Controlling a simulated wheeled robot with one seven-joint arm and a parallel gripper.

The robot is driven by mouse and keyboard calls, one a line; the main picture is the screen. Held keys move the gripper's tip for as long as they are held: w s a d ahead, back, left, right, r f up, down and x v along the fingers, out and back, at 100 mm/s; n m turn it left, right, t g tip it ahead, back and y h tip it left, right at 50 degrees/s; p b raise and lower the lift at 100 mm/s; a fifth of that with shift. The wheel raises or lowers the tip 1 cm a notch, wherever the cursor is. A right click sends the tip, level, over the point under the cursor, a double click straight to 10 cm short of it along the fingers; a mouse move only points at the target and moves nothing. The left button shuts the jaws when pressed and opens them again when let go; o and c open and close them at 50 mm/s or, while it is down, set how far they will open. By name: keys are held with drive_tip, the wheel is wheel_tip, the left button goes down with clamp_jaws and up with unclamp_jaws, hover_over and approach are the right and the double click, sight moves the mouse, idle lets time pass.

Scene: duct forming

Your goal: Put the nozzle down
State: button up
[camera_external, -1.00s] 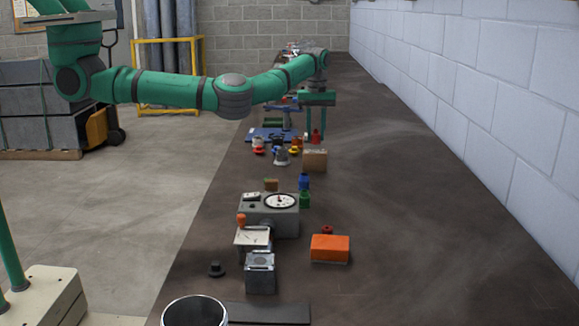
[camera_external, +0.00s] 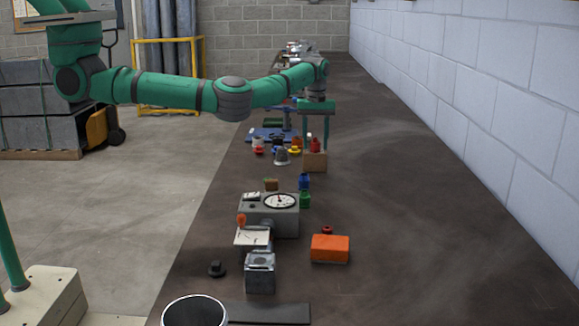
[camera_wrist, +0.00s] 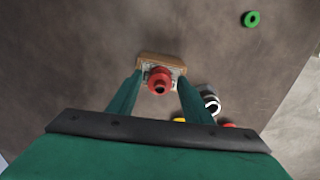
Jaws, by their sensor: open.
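The red nozzle (camera_external: 315,146) stands on a small tan block (camera_external: 315,163) on the bench. In the wrist view the nozzle (camera_wrist: 159,80) shows its dark round opening and sits over the block (camera_wrist: 174,60), with a pale plate partly visible under it. My gripper (camera_external: 317,140) points down, with one finger on each side of the nozzle. The fingers are apart, and gaps show between them and the nozzle in the wrist view. The nozzle's underside is hidden.
Several small coloured parts and a grey fitting (camera_external: 281,157) lie just left of the block. A blue fixture (camera_external: 262,134) stands behind them. A gauge box (camera_external: 283,224) and an orange block (camera_external: 330,249) are nearer. The bench's right side (camera_external: 430,220) is clear.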

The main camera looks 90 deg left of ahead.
drive_tip(key=shift+r, duration=0.1)
wheel_tip(320, 180, up, 12)
idle(0.5)
